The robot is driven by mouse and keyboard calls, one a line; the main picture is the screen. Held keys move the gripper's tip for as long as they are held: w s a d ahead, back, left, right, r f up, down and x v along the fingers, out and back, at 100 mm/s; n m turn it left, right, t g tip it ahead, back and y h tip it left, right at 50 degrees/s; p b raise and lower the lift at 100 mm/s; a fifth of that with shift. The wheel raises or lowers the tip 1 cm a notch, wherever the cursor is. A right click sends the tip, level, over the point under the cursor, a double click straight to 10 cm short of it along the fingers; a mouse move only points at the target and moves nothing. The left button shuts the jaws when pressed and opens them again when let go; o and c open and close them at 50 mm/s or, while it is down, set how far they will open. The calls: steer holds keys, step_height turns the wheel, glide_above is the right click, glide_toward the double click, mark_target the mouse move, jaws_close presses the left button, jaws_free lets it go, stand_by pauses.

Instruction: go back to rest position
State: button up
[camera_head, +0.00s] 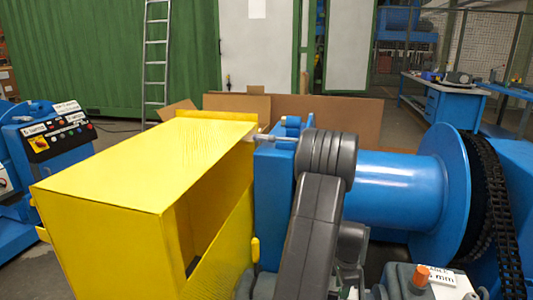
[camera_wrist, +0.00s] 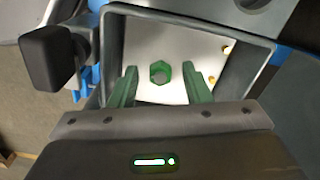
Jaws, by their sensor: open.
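My gripper (camera_wrist: 160,88) shows in the wrist view with its two green fingers apart and nothing between them touching either one. A green hex nut or bolt head (camera_wrist: 160,72) sits on a pale plate (camera_wrist: 140,45) beyond the fingertips, in the gap between them as seen from the wrist. The plate lies inside a grey box-like frame (camera_wrist: 190,17). In the head view my dark grey arm (camera_head: 318,215) stands in front of the blue machine, and the gripper itself is hidden there.
A yellow guard box (camera_head: 130,165) stands left of my arm. A blue drum (camera_head: 395,190) and a black chain (camera_head: 492,200) are on the right. A control panel (camera_head: 60,135) is at far left, a blue workbench (camera_head: 440,98) at back right. Grey floor shows behind.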

steer(key=n, duration=0.4)
steer(key=shift+s+f+n, duration=0.1)
steer(key=shift+n, duration=0.3)
steer(key=n+b, duration=0.1)
steer(key=n, duration=0.4)
steer(key=shift+d, duration=0.1)
steer(key=n+b, duration=0.1)
steer(key=n, duration=0.4)
steer(key=shift+s+d+n, duration=0.1)
steer(key=shift+n, duration=0.2)
steer(key=n+b, duration=0.1)
steer(key=n, duration=0.3)
